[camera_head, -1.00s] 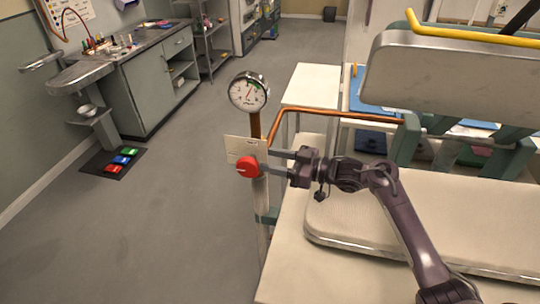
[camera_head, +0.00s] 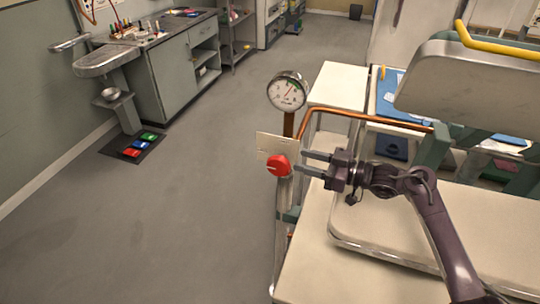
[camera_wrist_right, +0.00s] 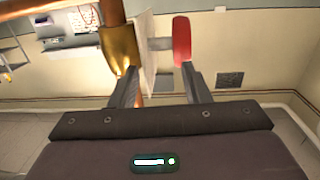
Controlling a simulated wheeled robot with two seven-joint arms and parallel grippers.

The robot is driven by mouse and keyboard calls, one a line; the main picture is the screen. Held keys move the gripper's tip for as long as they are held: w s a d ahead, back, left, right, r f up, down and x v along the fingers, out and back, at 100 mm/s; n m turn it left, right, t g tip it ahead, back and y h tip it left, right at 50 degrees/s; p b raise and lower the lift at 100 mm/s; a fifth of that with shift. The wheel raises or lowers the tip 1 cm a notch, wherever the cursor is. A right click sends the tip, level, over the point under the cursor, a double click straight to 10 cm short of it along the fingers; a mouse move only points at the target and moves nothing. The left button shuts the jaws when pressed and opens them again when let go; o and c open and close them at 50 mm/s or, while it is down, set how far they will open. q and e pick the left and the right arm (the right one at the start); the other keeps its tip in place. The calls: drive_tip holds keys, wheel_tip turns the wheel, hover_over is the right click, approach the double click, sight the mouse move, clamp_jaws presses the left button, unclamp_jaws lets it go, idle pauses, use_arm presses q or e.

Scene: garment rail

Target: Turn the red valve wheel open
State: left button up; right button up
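The red valve wheel (camera_head: 279,166) sits on the front of a pale plate (camera_head: 268,146) on the upright pipe, below a round dial gauge (camera_head: 287,91). My right gripper (camera_head: 303,162) is open and empty to the right of the wheel, its fingers pointing left at it with a small gap. In the right wrist view the wheel (camera_wrist_right: 182,40) shows edge-on, beyond the tip of the right-hand finger. A brass fitting (camera_wrist_right: 119,47) is beyond the left-hand finger of the gripper (camera_wrist_right: 163,82). My left gripper is out of view.
A copper pipe (camera_head: 365,116) runs right from the gauge post. A padded bench (camera_head: 440,225) lies under my right arm, with a raised backrest (camera_head: 470,75) behind. Coloured pedals (camera_head: 140,146) lie on the floor at the left. The floor left of the valve is clear.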

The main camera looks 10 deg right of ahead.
drive_tip(key=shift+w+p+v, duration=0.25)
drive_tip(key=shift+p+v, duration=0.2)
drive_tip(key=shift+v, duration=2.15)
drive_tip(key=shift+d, duration=0.15)
